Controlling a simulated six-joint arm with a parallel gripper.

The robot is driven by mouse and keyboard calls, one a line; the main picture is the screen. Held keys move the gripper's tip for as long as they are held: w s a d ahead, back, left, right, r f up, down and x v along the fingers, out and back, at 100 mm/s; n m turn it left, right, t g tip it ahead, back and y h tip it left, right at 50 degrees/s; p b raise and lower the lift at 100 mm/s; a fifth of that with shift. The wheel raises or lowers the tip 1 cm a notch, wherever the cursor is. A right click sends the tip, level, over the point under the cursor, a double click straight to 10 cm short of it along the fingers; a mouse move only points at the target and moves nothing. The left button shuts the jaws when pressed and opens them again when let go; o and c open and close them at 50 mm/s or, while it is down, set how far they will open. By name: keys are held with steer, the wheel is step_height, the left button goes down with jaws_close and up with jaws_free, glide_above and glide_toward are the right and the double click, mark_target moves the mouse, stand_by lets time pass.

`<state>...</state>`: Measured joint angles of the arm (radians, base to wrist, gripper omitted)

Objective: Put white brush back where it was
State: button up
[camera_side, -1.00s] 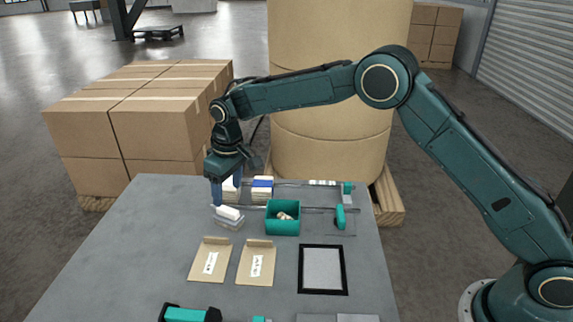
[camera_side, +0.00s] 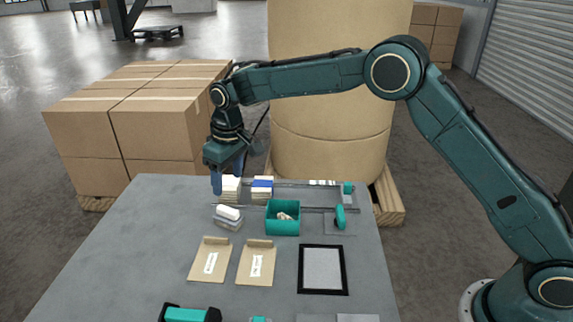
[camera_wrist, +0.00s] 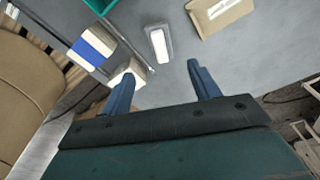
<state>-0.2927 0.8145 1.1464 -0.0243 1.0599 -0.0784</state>
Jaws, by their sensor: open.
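The white brush (camera_side: 228,212) rests on a small clear-grey holder (camera_side: 228,223) near the left back of the table. In the wrist view the white brush (camera_wrist: 158,46) lies lengthwise within the holder's pale grey rim (camera_wrist: 169,44). My gripper (camera_side: 227,184) is open and empty, above and behind the brush and apart from it. In the wrist view the brush is beyond the gap between the blue fingertips (camera_wrist: 158,75). The brush's underside is hidden.
White stacks, one with a blue band (camera_side: 262,187), stand close behind at a rail. A teal bin (camera_side: 283,227) is to the right. Two kraft envelopes (camera_side: 210,261) and a black-framed pad (camera_side: 322,280) lie in front. The table's left side (camera_side: 130,250) is clear.

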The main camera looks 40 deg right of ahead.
steer(key=s+d+r+m+t, duration=0.1)
steer(key=s+d+r, duration=0.5)
steer(key=s+r, duration=0.25)
steer(key=s+d+r+m+t, duration=0.1)
steer(key=s+d+r, duration=0.4)
steer(key=s+r, duration=0.35)
steer(key=s+d+f+m+t, duration=0.1)
steer(key=s+d, duration=0.2)
steer(key=s, duration=0.9)
steer(key=s+d+f+m+t, duration=0.1)
steer(key=s+d, duration=0.3)
steer(key=s, duration=0.7)
steer(key=shift+s+f+m+h, duration=0.25)
steer(key=shift+s+m+h, duration=0.05)
steer(key=shift+s, duration=0.05)
